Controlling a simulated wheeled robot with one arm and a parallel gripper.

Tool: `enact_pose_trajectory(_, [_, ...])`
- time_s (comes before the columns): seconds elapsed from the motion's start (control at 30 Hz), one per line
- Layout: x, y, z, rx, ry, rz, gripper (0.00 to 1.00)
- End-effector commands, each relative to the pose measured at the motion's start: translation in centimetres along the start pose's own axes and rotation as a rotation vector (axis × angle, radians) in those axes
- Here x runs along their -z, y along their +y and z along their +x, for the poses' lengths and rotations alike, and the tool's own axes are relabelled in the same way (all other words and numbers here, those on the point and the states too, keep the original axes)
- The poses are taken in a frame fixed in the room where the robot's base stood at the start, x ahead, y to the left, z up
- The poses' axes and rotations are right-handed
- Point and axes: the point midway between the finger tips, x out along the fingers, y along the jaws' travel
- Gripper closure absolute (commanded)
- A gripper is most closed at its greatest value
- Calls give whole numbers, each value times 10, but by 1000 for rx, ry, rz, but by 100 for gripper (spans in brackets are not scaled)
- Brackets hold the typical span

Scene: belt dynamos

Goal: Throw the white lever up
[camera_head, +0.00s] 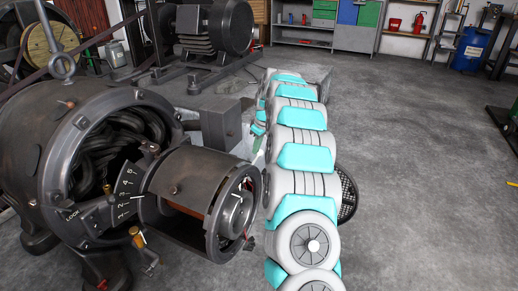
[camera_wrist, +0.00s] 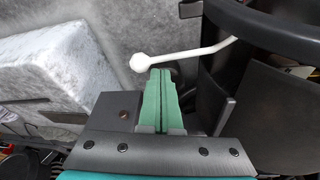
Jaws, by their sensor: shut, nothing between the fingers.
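The white lever (camera_wrist: 205,50) shows in the wrist view as a bent rod with a round ball at its left end. It runs up and right to a dark rounded metal part. My gripper (camera_wrist: 161,72) has its two green fingers pressed together, with nothing between them. The fingertips are just below and right of the ball in the picture. I cannot tell whether they touch it. In the head view my arm covers much of the area right of the dynamo (camera_head: 195,190), and I cannot make out this lever there.
A numbered dial plate (camera_head: 124,190) with brass knobs is on the dynamo's front. A pale block (camera_wrist: 60,75) stands left of the fingers in the wrist view. A dark motor (camera_head: 215,27) stands behind. The concrete floor (camera_head: 420,170) at right is mostly clear.

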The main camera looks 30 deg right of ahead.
Motion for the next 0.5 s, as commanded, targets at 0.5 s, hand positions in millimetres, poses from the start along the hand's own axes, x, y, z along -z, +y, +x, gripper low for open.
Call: enact_pose_trajectory(0.5, [8, -19, -99, -3, 7, -3, 100])
